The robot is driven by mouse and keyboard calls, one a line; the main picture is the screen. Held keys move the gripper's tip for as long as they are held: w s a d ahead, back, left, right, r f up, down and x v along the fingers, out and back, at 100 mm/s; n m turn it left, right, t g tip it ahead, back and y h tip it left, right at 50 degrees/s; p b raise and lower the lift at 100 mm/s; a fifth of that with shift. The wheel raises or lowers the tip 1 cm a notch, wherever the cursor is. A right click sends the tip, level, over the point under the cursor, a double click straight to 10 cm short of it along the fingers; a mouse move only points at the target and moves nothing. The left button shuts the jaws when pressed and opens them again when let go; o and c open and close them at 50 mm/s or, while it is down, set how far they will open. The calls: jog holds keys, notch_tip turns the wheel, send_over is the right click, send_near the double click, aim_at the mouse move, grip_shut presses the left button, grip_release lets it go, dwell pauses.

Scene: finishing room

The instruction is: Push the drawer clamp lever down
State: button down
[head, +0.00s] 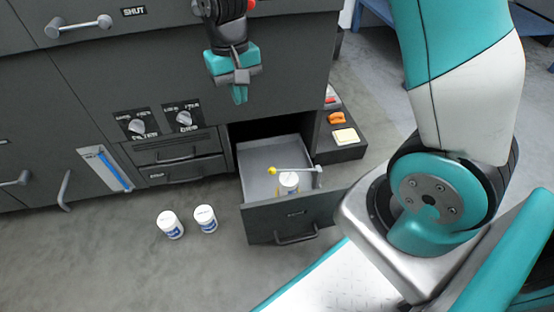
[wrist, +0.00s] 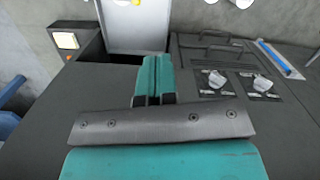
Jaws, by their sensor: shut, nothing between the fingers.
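The clamp lever (head: 293,170) is a thin pale rod with a yellow knob at its left end. It runs over the open drawer (head: 270,222) from a mount at the drawer's right side and looks near level. A white-capped container (head: 289,182) stands in the drawer under or behind the rod; I cannot tell whether they touch. My gripper (head: 240,95) is shut and empty, in front of the cabinet face, above and left of the lever. In the wrist view, my shut fingers (wrist: 153,75) show below the drawer (wrist: 137,35); the lever is mostly out of view there.
Two white jars (head: 188,220) stand on the floor left of the drawer. A low dark ledge (head: 345,148) at the drawer's right holds an orange item (head: 337,118) and a yellow-framed block (head: 345,135). Two knobs (head: 160,123) stick out of the cabinet.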

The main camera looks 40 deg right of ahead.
aim_at(296, 170)
jog(key=w+d+f+n+y+b, duration=0.1)
jog(key=d+f+b, duration=0.2)
jog(key=d+f, duration=0.4)
jog(key=w+d+f+y+b, duration=0.1)
jog(key=w+d+f+b, duration=0.1)
jog(key=d+f, duration=0.5)
jog(key=s+a+b+x, duration=0.2)
jog(key=b+x, duration=0.7)
jog(key=x, duration=0.6)
jog(key=shift+s+r, duration=0.15)
jog(key=shift+r, duration=0.2)
jog(key=shift+d, duration=0.1)
jog(key=f+h+p, duration=0.1)
jog(key=f+p, duration=0.1)
jog(key=a+f+g+h+p, duration=0.1)
jog(key=f+h+p, duration=0.1)
jog(key=shift+w+a, duration=0.15)
jog(key=shift+w, duration=0.1)
